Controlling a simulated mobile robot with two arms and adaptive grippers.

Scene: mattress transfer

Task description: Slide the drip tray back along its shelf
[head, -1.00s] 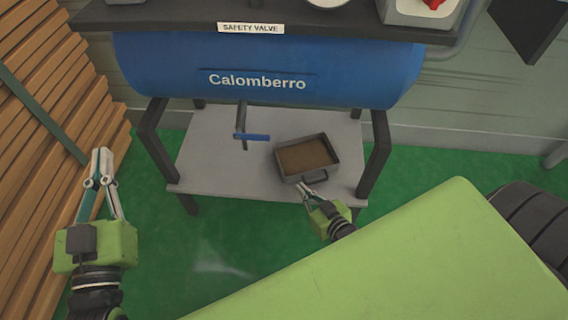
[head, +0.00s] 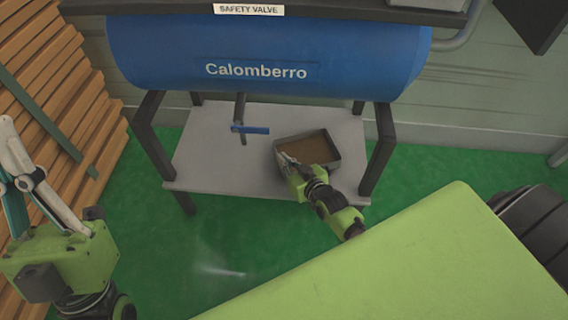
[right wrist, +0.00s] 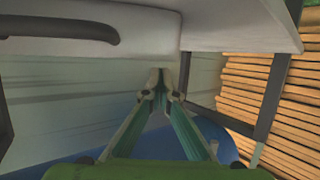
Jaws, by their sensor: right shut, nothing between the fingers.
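The drip tray (head: 329,139), a dark rectangular pan with brown contents, sits on the right half of the grey shelf (head: 205,150) under the blue tank. My right gripper (head: 284,157) is shut and empty at the tray's front left side, covering that corner and the handle side. In the right wrist view its closed fingertips (right wrist: 161,73) have nothing between them, and a dark curved handle (right wrist: 65,23) shows at the upper left, apart from them. I cannot tell whether the fingers touch the tray. My left gripper (head: 12,150) is at the left edge, partly cut off, away from the shelf.
The blue tank (head: 255,50) hangs over the shelf, with a blue-handled valve (head: 250,129) reaching down left of the tray. Dark legs (head: 378,150) stand at the shelf's sides. Stacked planks (head: 50,90) are on the left. The shelf's left part is clear.

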